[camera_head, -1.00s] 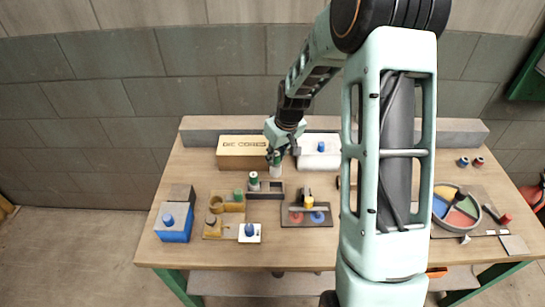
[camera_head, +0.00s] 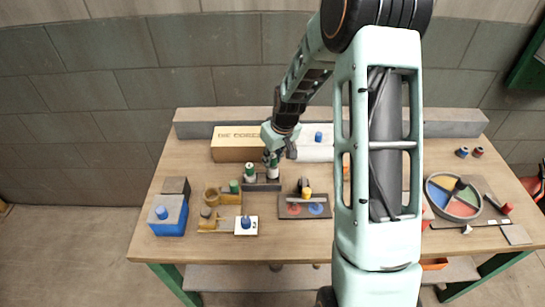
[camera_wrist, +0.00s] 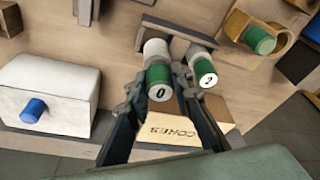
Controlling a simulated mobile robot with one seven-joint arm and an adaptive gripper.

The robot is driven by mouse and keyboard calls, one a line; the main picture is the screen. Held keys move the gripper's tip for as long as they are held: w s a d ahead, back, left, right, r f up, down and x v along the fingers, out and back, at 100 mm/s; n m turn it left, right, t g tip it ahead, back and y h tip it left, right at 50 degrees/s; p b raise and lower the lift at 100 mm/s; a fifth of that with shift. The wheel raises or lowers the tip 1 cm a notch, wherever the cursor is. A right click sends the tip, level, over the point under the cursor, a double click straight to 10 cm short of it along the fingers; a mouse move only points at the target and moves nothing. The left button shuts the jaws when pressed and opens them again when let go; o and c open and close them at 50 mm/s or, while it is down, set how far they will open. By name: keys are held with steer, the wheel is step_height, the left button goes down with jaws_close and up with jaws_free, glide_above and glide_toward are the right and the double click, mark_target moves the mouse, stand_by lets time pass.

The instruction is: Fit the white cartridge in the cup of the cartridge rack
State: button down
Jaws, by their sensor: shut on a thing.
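My gripper (camera_wrist: 155,92) is shut on the white cartridge (camera_wrist: 155,47), which has a green upper band and a "0" on its end; it also shows in the head view (camera_head: 273,173). It is about upright, over the right part of the dark cartridge rack (camera_head: 261,187). The rack (camera_wrist: 180,30) is partly hidden behind the cartridges in the wrist view. I cannot tell whether the held cartridge's lower end is inside a cup or just above it. A second green and white cartridge (camera_head: 250,173) stands in the rack's left part, close beside my gripper, also in the wrist view (camera_wrist: 205,72).
A tan box marked "CORES" (camera_head: 232,142) and a white block with a blue knob (camera_head: 318,152) stand behind the rack. A tan fixture (camera_head: 212,194) with a green peg is to the left. A dark plate (camera_head: 290,210) with red and blue discs lies in front right.

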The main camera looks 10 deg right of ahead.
steer(key=shift+f+b, duration=1.75)
steer(key=shift+f, duration=0.15)
stand_by(0.5)
steer(key=c, duration=1.6)
jaws_free()
steer(key=v, duration=1.2)
